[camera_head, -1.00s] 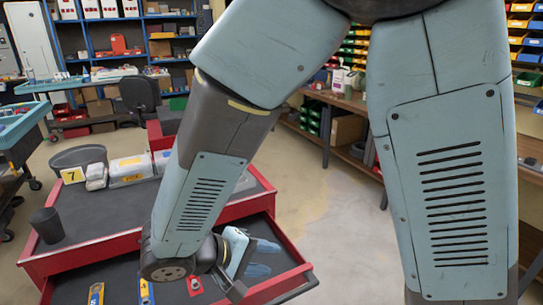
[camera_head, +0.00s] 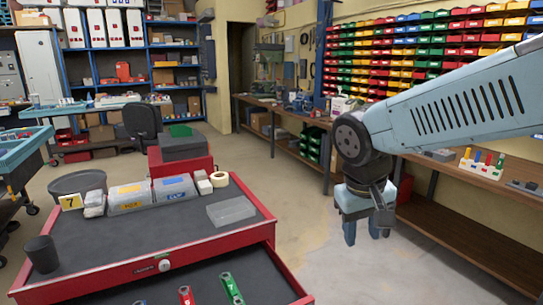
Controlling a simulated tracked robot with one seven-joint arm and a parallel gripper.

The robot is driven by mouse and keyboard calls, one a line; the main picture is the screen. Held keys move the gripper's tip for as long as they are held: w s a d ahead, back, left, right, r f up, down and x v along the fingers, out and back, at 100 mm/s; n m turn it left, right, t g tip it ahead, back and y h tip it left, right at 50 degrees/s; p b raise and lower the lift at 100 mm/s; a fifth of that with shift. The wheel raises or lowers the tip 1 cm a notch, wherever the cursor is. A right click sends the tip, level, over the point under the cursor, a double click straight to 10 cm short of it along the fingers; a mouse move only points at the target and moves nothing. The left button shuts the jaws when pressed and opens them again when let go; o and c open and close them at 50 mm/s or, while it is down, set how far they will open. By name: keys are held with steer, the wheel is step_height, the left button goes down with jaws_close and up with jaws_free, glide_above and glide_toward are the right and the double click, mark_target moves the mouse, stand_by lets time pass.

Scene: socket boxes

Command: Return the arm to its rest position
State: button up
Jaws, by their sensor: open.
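My arm (camera_head: 455,108) reaches in from the right edge of the head view and bends down at a dark round joint. My gripper (camera_head: 362,234) hangs below it, pointing down, with its two blue fingers apart and nothing between them. It is in the air to the right of the red tool cart (camera_head: 150,266), clear of the cart in the picture.
Clear boxes (camera_head: 173,188), a tape roll (camera_head: 219,179) and a dark cup (camera_head: 43,253) stand on the cart. Its front drawer is open, with red (camera_head: 185,296) and green (camera_head: 231,289) pieces inside. A workbench (camera_head: 470,183) runs along the right wall behind my arm.

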steer(key=s+d+r+m+t+y, duration=0.1)
steer(key=s+d+r+m+t, duration=0.1)
steer(key=d+r, duration=0.4)
steer(key=shift+s+t+y, duration=0.4)
steer(key=shift+t, duration=0.4)
steer(key=shift+d+r, duration=0.1)
